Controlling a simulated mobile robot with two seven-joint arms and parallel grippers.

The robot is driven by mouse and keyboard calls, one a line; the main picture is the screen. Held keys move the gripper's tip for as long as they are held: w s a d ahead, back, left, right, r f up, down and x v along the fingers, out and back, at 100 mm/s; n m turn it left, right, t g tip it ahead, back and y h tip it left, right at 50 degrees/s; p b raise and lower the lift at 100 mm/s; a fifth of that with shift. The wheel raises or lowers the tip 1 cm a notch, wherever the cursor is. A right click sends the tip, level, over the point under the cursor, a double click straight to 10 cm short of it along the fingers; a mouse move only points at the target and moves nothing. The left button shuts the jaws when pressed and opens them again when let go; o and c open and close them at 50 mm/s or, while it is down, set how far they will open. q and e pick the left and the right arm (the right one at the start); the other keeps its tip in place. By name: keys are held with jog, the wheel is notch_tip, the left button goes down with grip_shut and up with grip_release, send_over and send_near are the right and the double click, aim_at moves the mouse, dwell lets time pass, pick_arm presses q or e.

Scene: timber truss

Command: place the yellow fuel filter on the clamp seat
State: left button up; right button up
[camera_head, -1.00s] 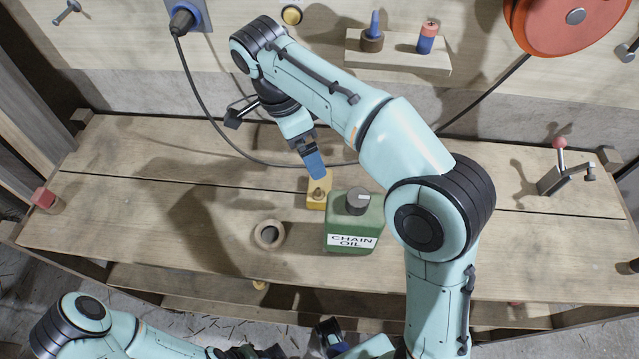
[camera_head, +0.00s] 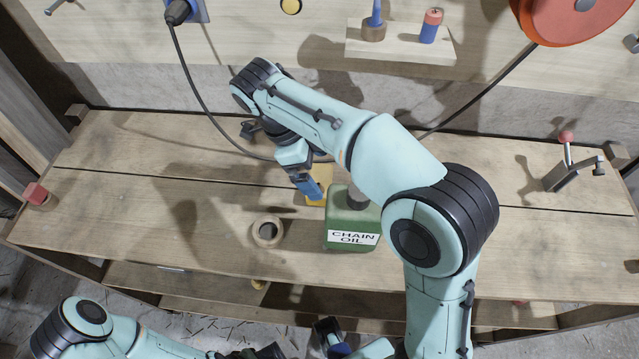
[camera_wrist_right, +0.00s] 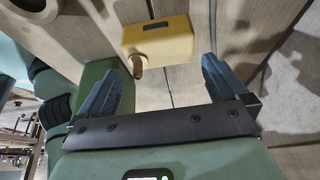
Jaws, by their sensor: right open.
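The yellow fuel filter (camera_head: 316,201) stands on the bench, partly hidden behind my right gripper. In the right wrist view the filter (camera_wrist_right: 160,42) is a yellow block with a dark patch and a short tan stub. My right gripper (camera_head: 311,190) is open above it. In the wrist view the two blue fingers (camera_wrist_right: 162,80) point at the filter, which lies just beyond their tips, not visibly held. A toggle clamp (camera_head: 564,172) with a red knob stands at the bench's right; its seat is not clearly discernible. My left arm shows at the bottom left, but its gripper's jaws are unclear.
A green chain oil can (camera_head: 350,222) stands close to the filter's right. A round ring (camera_head: 267,231) lies at the front left of the filter. A black cable (camera_head: 200,105) hangs behind my right arm. The bench (camera_head: 130,215) is clear on the left.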

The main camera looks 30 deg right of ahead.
aim_at(324, 180)
jog(key=x, duration=0.4)
jog(key=shift+d+f+b, duration=0.1)
jog(key=shift+f+b, duration=0.2)
jog(key=shift+b, duration=0.1)
jog(key=c, duration=0.9)
pick_arm(q)
jog(key=shift+s+f, duration=0.1)
jog(key=shift+f, duration=0.35)
pick_arm(e)
jog(key=shift+o, duration=0.2)
jog(key=shift+r, duration=0.15)
pick_arm(q)
notch_tip(324, 180, up, 6)
jog(key=w+p, duration=0.2)
jog(key=p, duration=0.4)
pick_arm(e)
notch_tip(324, 180, up, 20)
pick_arm(q)
jog(key=shift+r, duration=0.1)
